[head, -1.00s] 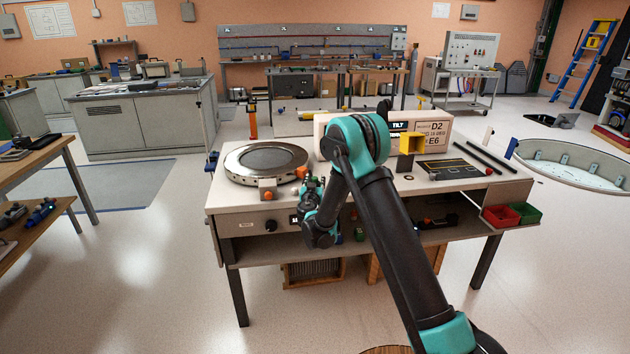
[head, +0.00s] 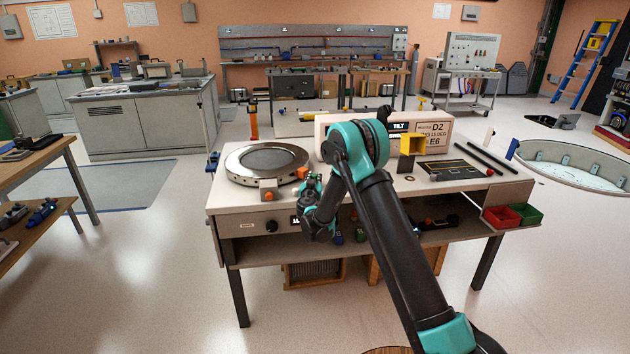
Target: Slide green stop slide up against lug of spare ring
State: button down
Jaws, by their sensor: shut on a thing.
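The spare ring (head: 233,171), a round metal ring with a dark centre, lies flat on the left of the white bench top. A small grey block (head: 268,190) sits at its front edge and an orange piece (head: 303,172) at its right edge; I cannot tell which is the lug. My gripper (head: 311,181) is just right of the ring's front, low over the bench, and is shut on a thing. That thing is mostly hidden by the gripper and wrist; I take it to be the green stop slide. Contact with the lug cannot be seen.
A white box with labels (head: 434,133) stands at the back of the bench, with a yellow square piece (head: 413,145) before it. A dark flat panel (head: 452,170) and black rods lie at the right. Red (head: 501,215) and green bins hang at the right end.

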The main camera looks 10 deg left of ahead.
jog(key=c, duration=1.3)
grip_release()
jog(key=shift+o, duration=0.2)
jog(key=shift+s, duration=0.15)
jog(key=s, duration=1.1)
jog(key=shift+s, duration=0.4)
jog(key=shift+d, duration=0.15)
